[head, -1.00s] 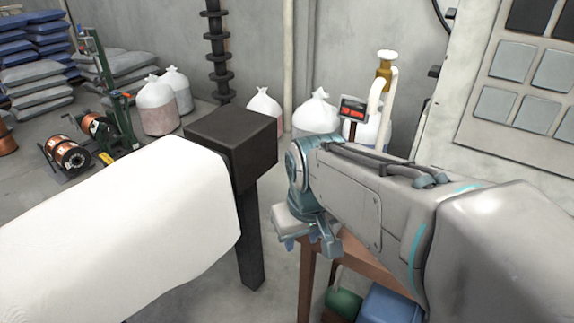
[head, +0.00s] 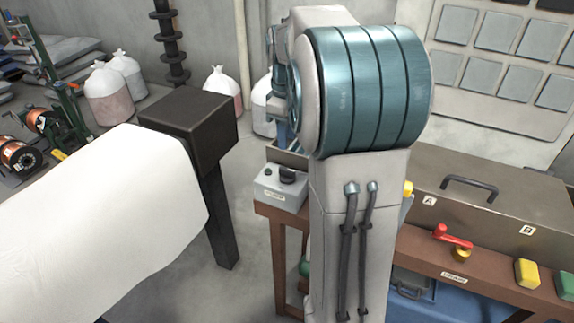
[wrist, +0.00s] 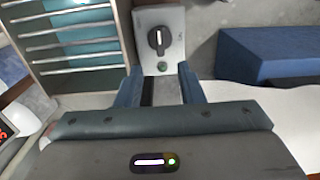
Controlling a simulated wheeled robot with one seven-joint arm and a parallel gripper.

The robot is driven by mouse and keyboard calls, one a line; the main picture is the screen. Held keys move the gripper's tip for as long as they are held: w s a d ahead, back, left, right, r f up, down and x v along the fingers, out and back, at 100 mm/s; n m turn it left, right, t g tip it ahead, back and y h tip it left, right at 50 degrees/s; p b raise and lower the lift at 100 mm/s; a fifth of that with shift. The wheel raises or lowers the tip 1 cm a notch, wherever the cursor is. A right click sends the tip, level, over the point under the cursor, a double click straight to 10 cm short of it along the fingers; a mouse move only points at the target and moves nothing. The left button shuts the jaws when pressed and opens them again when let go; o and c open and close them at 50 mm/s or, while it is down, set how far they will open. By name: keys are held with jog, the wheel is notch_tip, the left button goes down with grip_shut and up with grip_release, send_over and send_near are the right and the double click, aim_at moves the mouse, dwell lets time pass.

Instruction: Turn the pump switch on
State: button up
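The pump switch is a light grey box (head: 281,192) labelled PUMP, at the left end of the brown bench. A black rotary knob (head: 287,175) sits on it. In the wrist view, the knob (wrist: 159,40) has a white mark lying roughly up and down the picture, with a small green round spot (wrist: 162,67) below it. My gripper (wrist: 160,77) is open and empty. Its two blue fingers stand apart, just below the switch box in the picture. I cannot tell the gap in depth. My arm hides the gripper's fingers in the head view.
A dark square post (head: 190,130) and a white-covered surface (head: 90,210) stand left of the bench.

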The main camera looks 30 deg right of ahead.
aim_at(287, 169)
notch_tip(287, 169, down, 10)
jog(key=shift+f, duration=0.2)
grip_shut()
